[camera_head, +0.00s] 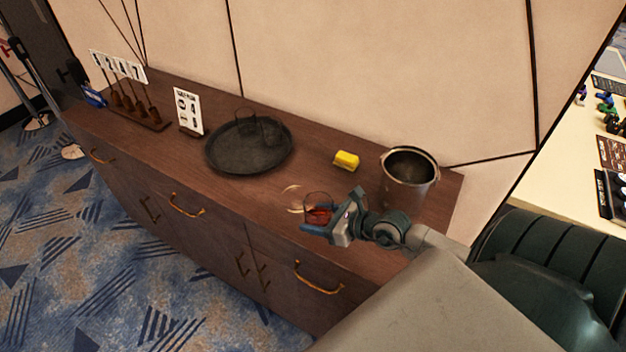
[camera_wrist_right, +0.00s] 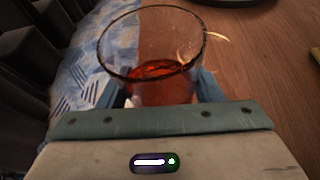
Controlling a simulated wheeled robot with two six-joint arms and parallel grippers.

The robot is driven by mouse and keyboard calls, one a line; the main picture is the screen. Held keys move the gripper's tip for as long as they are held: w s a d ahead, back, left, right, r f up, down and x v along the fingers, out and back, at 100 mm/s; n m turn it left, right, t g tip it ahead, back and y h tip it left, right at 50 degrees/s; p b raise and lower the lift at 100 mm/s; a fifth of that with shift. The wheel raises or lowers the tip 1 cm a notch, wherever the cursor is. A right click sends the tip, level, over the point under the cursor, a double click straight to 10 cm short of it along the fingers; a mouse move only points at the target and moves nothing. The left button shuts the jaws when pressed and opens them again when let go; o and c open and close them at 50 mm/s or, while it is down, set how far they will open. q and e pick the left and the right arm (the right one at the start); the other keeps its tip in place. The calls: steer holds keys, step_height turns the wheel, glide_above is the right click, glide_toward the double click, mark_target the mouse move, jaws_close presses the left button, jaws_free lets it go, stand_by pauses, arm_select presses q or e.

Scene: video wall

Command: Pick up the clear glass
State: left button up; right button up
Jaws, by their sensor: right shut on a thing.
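The clear glass (camera_head: 318,205) has reddish-amber liquid in its lower part and is near the front edge of the wooden cabinet. My right gripper (camera_head: 318,228) is shut on it, with its fingers on either side. In the right wrist view the glass (camera_wrist_right: 152,50) stands upright between the blue fingers of my right gripper (camera_wrist_right: 160,92), its open rim toward the camera. I cannot tell whether its base touches the cabinet top. My left gripper is not in view.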

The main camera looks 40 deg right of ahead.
steer(key=shift+s+a+r, duration=0.1)
steer(key=shift+s+a, duration=0.05)
steer(key=shift+s, duration=0.4)
steer(key=shift+s+a+r, duration=0.1)
steer(key=shift+s, duration=0.45)
stand_by(1.4)
